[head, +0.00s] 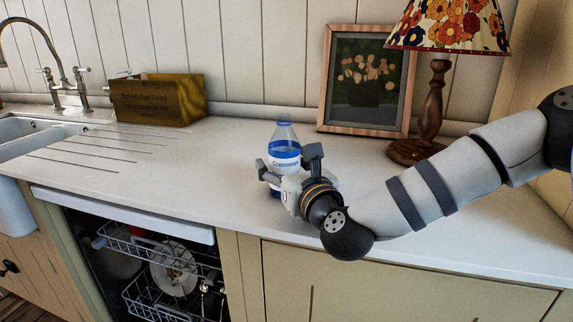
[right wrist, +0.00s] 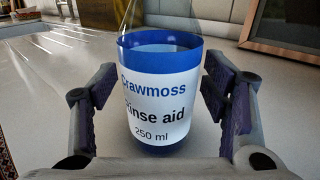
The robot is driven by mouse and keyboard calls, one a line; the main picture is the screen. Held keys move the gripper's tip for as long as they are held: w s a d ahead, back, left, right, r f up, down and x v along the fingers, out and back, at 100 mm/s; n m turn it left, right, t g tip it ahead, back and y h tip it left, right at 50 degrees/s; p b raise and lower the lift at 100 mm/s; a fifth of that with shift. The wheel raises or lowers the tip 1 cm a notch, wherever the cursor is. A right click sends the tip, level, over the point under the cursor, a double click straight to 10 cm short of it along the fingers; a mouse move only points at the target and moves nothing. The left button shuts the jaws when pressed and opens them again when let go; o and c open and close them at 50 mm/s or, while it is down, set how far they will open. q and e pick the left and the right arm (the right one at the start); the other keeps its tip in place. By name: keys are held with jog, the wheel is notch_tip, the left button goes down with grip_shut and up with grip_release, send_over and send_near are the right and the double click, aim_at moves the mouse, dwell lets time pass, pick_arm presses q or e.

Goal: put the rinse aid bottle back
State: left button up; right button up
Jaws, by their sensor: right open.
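The rinse aid bottle (head: 284,150) stands upright on the white counter, a clear bottle with blue bands and a white label. In the right wrist view the bottle (right wrist: 160,98) shows its label facing me. My right gripper (head: 289,168) is open at the bottle, with one finger on each side of it. In the right wrist view the fingers (right wrist: 160,110) stand apart, with a gap between each finger pad and the bottle. My left gripper is not in view.
A wooden box (head: 158,100) stands at the back left by the sink (head: 30,135). A framed picture (head: 364,80) and a lamp (head: 432,95) stand behind at the right. Below the counter (head: 120,165), an open dishwasher (head: 150,265) shows racks with dishes.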

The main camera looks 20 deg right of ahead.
jog(key=shift+s+r, duration=0.15)
jog(key=shift+r, duration=0.2)
jog(key=s, duration=1.1)
jog(key=shift+s+d+f, duration=0.15)
jog(key=shift+s+d, duration=0.2)
jog(key=shift+s, duration=0.05)
